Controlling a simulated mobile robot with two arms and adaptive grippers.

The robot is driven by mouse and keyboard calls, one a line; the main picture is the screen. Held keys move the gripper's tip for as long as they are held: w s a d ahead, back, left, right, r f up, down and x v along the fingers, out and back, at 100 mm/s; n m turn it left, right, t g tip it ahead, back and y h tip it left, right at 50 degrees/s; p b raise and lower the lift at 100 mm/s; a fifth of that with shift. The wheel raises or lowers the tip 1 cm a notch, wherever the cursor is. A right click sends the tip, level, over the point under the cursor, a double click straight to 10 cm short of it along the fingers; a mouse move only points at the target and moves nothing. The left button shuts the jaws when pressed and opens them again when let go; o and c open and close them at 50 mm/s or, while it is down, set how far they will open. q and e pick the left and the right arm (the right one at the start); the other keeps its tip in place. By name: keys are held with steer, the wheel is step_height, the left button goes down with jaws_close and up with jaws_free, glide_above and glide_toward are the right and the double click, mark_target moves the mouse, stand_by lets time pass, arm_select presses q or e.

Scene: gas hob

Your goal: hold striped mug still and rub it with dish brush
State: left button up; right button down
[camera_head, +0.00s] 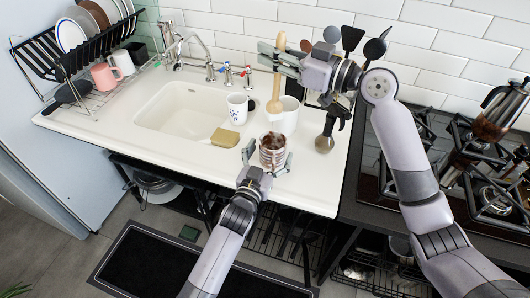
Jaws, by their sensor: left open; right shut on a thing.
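The striped mug (272,158) stands near the counter's front edge, with brown patches at its top. My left gripper (267,158) is open, with one finger on each side of the mug; I cannot tell whether they touch it. My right gripper (280,58) is shut on a wooden-handled tool, which I take for the dish brush (276,82). The brush hangs roughly upright above and behind the striped mug, apart from it, its rounded lower end in front of a white vessel. Its bristles cannot be made out.
The white vessel (290,116), a white mug with dark marks (237,108) and a tan sponge (225,138) stand close behind the striped mug. The sink (182,110) lies left, the gas hob (450,165) right.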

arm_select(q)
steer(key=shift+c, duration=0.3)
steer(key=c, duration=1.5)
steer(key=shift+o, duration=0.2)
arm_select(e)
step_height(320, 180, down, 16)
steer(key=w, duration=0.1)
steer(key=shift+a+r, duration=0.15)
steer(key=shift+a, duration=0.1)
